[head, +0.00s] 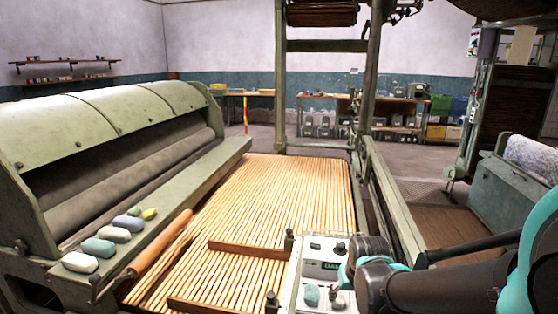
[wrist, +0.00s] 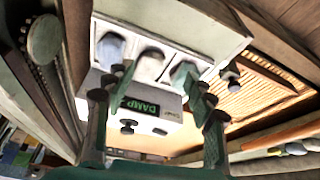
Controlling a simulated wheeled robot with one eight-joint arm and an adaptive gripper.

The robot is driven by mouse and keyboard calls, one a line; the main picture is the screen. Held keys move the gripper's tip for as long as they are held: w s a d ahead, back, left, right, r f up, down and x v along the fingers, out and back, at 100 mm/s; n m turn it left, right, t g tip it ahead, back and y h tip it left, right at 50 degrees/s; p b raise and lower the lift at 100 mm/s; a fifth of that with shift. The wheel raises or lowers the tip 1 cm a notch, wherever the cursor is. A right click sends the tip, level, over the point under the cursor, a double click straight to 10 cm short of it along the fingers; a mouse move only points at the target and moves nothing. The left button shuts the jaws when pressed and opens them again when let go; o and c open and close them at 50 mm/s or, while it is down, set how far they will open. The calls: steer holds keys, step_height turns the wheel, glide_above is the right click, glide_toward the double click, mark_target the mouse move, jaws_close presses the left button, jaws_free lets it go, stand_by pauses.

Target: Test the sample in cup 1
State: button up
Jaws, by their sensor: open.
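A pale tester box (head: 325,262) stands at the lower middle of the head view. Its dark display reads DAMP in green in the wrist view (wrist: 145,106), with dark knobs nearby. Beside it a pale tray (wrist: 172,22) holds three rounded samples: a blue-grey one (wrist: 110,47), a whitish one (wrist: 149,65) and a green one (wrist: 184,74). I cannot read cup numbers, and the cup walls are unclear. My gripper (wrist: 153,75) is open, its fingertips spread over the tester and tray, around the whitish sample in the picture. Contact cannot be told.
A slatted wooden apron (head: 270,190) fills the middle, with wooden bars (head: 250,250) lying across it. Several rounded lumps (head: 98,247) sit on the green machine's ledge at left, beside a wooden roller (head: 160,245). A green rail (head: 390,195) runs along the right.

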steer(key=shift+c, duration=0.4)
jaws_close()
stand_by(1.0)
